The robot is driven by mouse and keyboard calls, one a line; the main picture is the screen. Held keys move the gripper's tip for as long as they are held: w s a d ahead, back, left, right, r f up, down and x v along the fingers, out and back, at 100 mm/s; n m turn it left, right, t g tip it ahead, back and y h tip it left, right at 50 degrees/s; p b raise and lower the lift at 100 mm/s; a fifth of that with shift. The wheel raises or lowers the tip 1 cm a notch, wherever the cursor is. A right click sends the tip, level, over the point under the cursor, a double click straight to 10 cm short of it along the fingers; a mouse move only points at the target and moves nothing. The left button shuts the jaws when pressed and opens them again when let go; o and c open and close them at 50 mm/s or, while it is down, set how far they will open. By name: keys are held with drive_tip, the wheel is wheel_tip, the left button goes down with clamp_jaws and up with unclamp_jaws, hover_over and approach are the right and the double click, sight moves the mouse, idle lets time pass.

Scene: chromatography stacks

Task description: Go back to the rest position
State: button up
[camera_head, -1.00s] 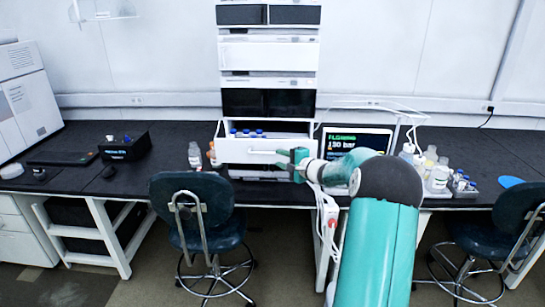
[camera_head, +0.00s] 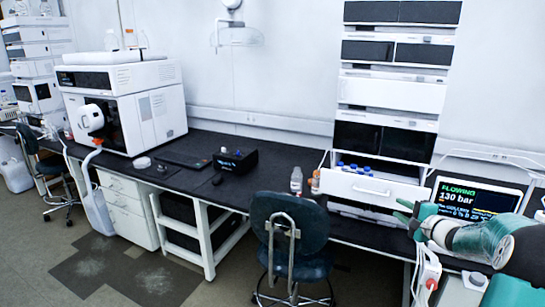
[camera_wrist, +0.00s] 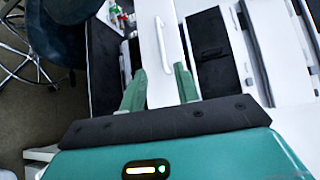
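My gripper (camera_head: 405,217) is at the lower right in the head view, a little right of and below the front of an open white drawer (camera_head: 350,186). In the wrist view my gripper (camera_wrist: 158,88) shows two green fingers spread apart with nothing between them. The drawer's white handle (camera_wrist: 164,42) lies beyond the fingertips, and the fingers appear clear of it. The drawer belongs to the tall white instrument stack (camera_head: 392,95). Blue-capped vials (camera_head: 354,168) stand in the drawer.
A screen (camera_head: 475,198) reading 130 bar stands right of the drawer. Two small bottles (camera_head: 296,180) stand to its left on the black bench (camera_head: 275,155). A dark chair (camera_head: 290,230) stands before the bench. Open floor (camera_head: 130,270) lies at the lower left.

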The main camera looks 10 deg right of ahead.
drive_tip(key=s+a+r+n+g+y, duration=0.1)
drive_tip(key=s+a+r+n+g, duration=0.15)
drive_tip(key=a, duration=0.75)
drive_tip(key=s+a+r+n+g+y, duration=0.15)
drive_tip(key=a+n, duration=0.25)
drive_tip(key=a, duration=0.5)
drive_tip(key=s+a+r+n+g+y, duration=0.1)
drive_tip(key=s+a+n+g, duration=0.2)
drive_tip(key=a, duration=0.7)
drive_tip(key=s+a+n+g+h, duration=0.25)
drive_tip(key=s+a+n, duration=0.25)
drive_tip(key=s+a, duration=0.55)
drive_tip(key=s+n+h, duration=0.3)
drive_tip(key=s, duration=1.1)
drive_tip(key=shift+s+d+f+g+h, duration=0.15)
drive_tip(key=shift+s+d+g+h, duration=0.1)
drive_tip(key=shift+d+g+h, duration=0.15)
drive_tip(key=shift+d, duration=0.15)
